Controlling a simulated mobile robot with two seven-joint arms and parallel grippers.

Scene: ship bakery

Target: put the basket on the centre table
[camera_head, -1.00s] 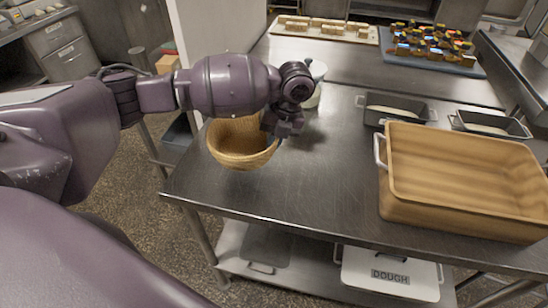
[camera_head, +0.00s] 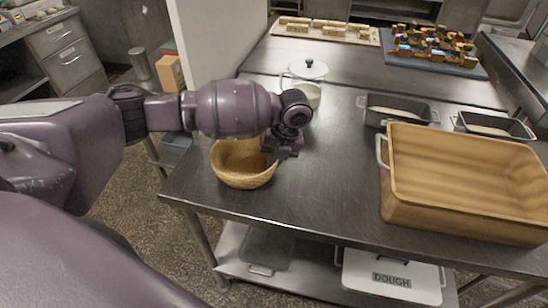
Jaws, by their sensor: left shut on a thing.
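The basket (camera_head: 243,177) is a round, light-brown woven bowl. It is at the left end of the steel centre table (camera_head: 325,200). It looks upright, and its base seems at or very close to the tabletop; I cannot tell whether it touches. My left gripper (camera_head: 272,158) points down at the basket's right rim and is shut on it. The gripper and wrist hide part of that rim. My right gripper is not in view.
A large wooden-toned bin (camera_head: 460,215) fills the table's right side. Two dark loaf pans (camera_head: 398,102) (camera_head: 492,137) and a white lidded pot (camera_head: 306,92) stand behind. Trays with small items lie at the back. The table's middle front is clear.

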